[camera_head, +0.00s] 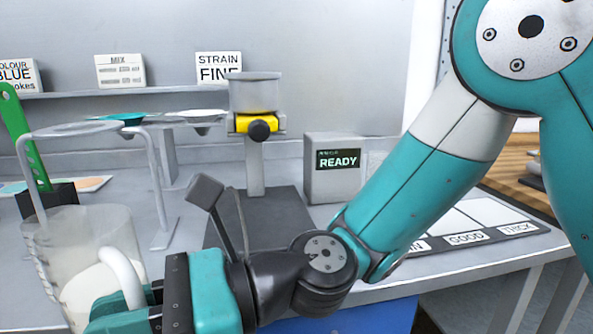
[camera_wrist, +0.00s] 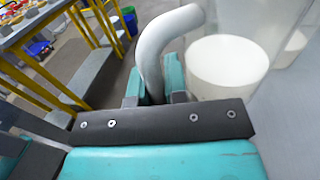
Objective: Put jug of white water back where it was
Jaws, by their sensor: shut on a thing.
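The jug of white water (camera_head: 85,235) is a clear jug with white liquid in its lower part, at the bottom left of the head view. In the wrist view, the jug (camera_wrist: 285,25) stands at the upper right, with the white liquid showing through its wall. My gripper (camera_head: 125,308) is shut on its pale curved handle (camera_head: 125,270). In the wrist view, the fingers of my gripper (camera_wrist: 157,88) close around the lower part of the handle. The jug looks roughly upright. Its base is cut off, so I cannot tell whether it touches anything.
A wire ring stand (camera_head: 150,185) is behind the jug. A box reading READY (camera_head: 335,170) and a labelled mat (camera_head: 470,238) are to the right. Yellow rails (camera_wrist: 75,45) show in the wrist view.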

